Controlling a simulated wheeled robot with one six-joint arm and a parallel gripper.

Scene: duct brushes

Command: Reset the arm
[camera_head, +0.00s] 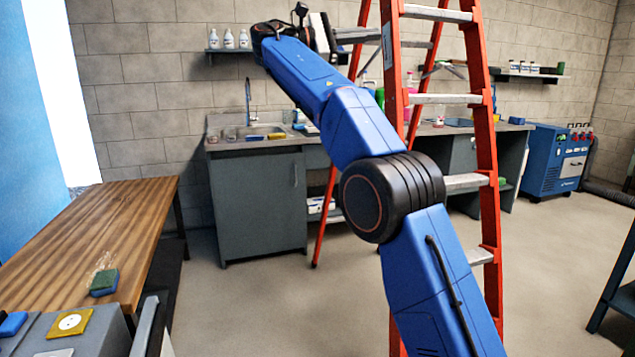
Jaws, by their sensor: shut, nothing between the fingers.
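My arm rises from the lower right, bends at a black joint and reaches up to the left in front of the ladder. My gripper (328,38) is at the top middle, in front of the wall and well above the counter. It is small in the picture, and its fingers look shut with nothing held. It touches nothing that I can see.
An orange stepladder (480,130) stands close to my arm. A wooden table (90,230) with a green and blue sponge (104,282) is at left. A counter (255,148) with a sink and a blue machine (556,160) stand behind.

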